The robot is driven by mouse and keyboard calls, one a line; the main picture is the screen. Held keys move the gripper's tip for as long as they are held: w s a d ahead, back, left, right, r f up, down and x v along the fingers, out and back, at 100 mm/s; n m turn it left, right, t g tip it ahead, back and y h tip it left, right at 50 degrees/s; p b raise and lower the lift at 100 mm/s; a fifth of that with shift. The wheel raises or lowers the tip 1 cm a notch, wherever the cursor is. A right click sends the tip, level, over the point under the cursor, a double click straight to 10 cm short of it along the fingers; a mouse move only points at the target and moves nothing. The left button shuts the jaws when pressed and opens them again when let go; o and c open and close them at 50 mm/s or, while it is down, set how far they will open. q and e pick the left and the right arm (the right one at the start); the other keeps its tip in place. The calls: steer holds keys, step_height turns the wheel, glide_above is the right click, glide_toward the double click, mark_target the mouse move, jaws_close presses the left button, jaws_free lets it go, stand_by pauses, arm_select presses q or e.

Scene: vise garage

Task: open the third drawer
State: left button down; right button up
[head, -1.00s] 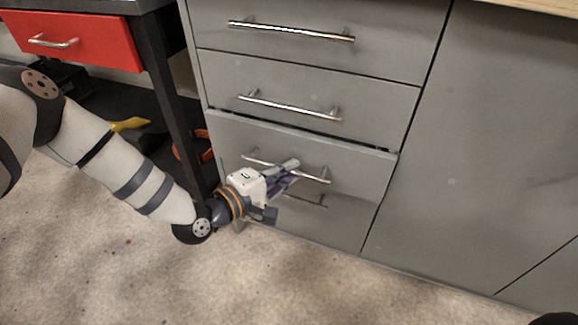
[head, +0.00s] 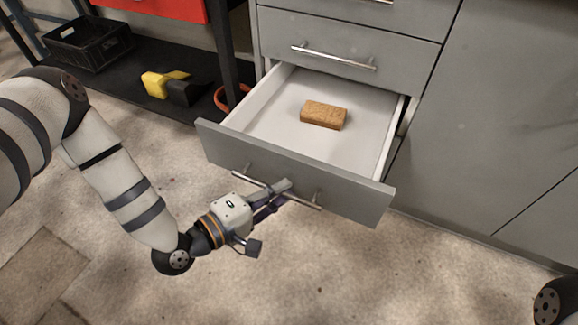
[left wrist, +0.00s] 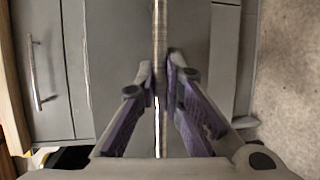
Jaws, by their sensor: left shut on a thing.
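The third drawer (head: 290,172) is pulled well out of the grey cabinet in the head view, showing its white inside. A brown block (head: 323,115) lies in it toward the back. Its metal bar handle (head: 305,201) runs across the drawer front. My left gripper (head: 282,190) is shut on this handle. In the left wrist view the handle (left wrist: 160,30) runs between the two purple-padded fingers (left wrist: 162,85). My right gripper is not in view; only a dark part of my right arm shows at the lower right corner.
A closed drawer (head: 340,52) with a bar handle is above the open one. At the left, a workbench has a red drawer (head: 160,8), with a black crate (head: 90,42) and a yellow-and-black tool (head: 170,85) on its lower shelf. The floor in front is clear.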

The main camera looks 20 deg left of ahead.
arm_select(q)
steer(key=shift+s+p, duration=0.55)
steer(key=shift+s, duration=2.35)
steer(key=c, duration=1.7)
jaws_free()
steer(key=shift+s+a, duration=0.15)
steer(key=v, duration=1.1)
steer(key=shift+s+a, duration=0.15)
steer(key=shift+s, duration=0.2)
